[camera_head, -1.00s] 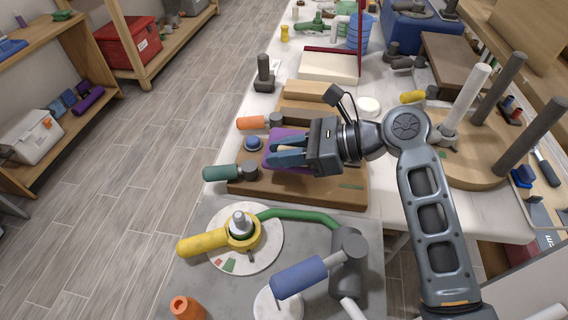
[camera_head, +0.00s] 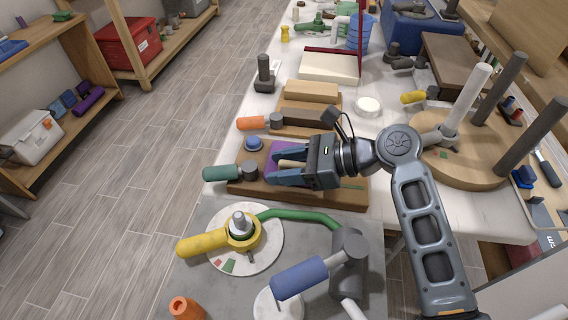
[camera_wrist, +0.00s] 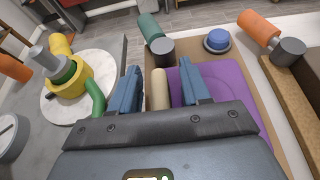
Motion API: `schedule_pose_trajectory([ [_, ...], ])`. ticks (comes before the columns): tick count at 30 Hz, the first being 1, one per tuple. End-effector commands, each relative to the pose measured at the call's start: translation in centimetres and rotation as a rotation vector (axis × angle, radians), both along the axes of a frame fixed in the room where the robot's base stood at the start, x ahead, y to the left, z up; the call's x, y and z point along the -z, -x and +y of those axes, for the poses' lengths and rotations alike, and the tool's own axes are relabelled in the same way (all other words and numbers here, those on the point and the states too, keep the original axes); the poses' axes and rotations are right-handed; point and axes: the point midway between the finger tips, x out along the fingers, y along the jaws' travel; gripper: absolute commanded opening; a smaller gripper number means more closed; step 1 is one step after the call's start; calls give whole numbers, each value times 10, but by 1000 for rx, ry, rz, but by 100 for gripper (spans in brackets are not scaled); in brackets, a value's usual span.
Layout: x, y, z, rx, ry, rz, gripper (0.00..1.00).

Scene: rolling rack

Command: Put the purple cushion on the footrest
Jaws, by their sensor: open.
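The purple cushion (camera_head: 285,149) is a flat pad over the brown wooden board on the table. In the wrist view, the purple cushion (camera_wrist: 232,92) shows beneath and right of my fingers. My gripper (camera_head: 271,168) is open above its near part, hiding much of it in the head view. Between the two fingers (camera_wrist: 161,78) is a beige rod (camera_wrist: 159,92), along the cushion's left side; a gap shows beside it. I cannot tell whether it is joined to the cushion. I cannot tell surely which piece is the footrest; the wooden board (camera_head: 335,197) lies under the cushion.
A teal-handled piece (camera_head: 222,172) and a blue knob (camera_head: 253,143) stand left of the cushion. An orange-handled piece (camera_head: 252,123) and a stepped wooden block (camera_head: 310,92) are behind. A yellow-handled ring (camera_head: 215,241) and green bar (camera_head: 295,214) are in front.

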Motion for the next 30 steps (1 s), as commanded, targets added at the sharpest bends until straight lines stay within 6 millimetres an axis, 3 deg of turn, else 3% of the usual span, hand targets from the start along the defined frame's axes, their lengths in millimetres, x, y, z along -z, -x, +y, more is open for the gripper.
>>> schedule_pose_trajectory([
  [8, -4, 1, -5, 1, 0, 1, 47],
  [21, -37, 15, -80, 3, 0, -1, 47],
  [30, -48, 21, -108, 2, 0, -1, 47],
])
